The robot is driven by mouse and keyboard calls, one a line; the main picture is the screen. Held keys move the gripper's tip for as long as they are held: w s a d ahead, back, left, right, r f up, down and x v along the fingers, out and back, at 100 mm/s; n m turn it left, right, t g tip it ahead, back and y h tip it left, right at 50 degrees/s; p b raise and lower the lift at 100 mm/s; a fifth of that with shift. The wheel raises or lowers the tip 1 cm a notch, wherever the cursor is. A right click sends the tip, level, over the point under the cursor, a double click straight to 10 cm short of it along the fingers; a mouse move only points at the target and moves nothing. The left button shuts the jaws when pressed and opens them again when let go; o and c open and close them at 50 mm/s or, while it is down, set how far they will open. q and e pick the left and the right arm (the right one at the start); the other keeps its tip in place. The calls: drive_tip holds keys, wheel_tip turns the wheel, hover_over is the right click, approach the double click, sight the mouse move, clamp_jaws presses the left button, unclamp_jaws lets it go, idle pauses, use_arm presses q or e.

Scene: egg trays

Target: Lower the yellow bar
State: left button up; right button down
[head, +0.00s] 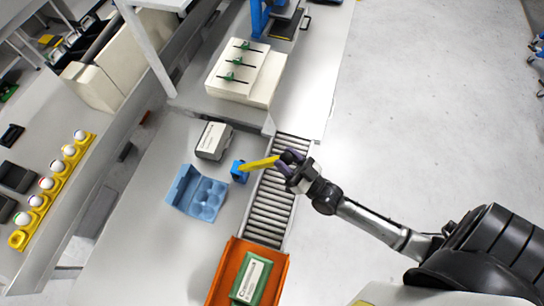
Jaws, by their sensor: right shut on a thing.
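The yellow bar (258,164) shows in the head view, near the roller track. It reaches from my right gripper to a small blue block at its left end. My right gripper (287,160) comes in from the right and is shut on the bar's right end. The bar looks slightly tilted, lower at its left end in the picture. Whether it touches the blue block (239,172) or only passes over it, I cannot tell. My left gripper is not in view.
A roller track (268,208) runs under my right gripper to an orange tray (223,279) holding a green carton (251,279). Left of it are an open blue egg tray (196,192) and a grey carton (214,140). A white box (246,75) stands behind. Open floor lies right.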

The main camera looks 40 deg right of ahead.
use_arm(q)
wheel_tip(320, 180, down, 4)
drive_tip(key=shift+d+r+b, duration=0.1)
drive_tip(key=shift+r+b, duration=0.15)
drive_tip(key=shift+b, duration=0.9)
use_arm(e)
drive_tip(key=shift+m+t, duration=0.3)
drive_tip(key=shift+t, duration=0.1)
drive_tip(key=s+f, duration=0.1)
drive_tip(key=s+d+f, duration=0.2)
drive_tip(key=f, duration=0.1)
drive_tip(key=shift+s, duration=0.1)
drive_tip(key=c, duration=0.7)
unclamp_jaws()
drive_tip(key=shift+o, duration=0.2)
use_arm(q)
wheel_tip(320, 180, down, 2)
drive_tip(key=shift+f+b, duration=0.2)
drive_tip(key=shift+b, duration=1.05)
use_arm(e)
drive_tip(key=v, duration=1.3)
drive_tip(key=shift+s+f, duration=0.15)
drive_tip(key=shift+s, duration=0.2)
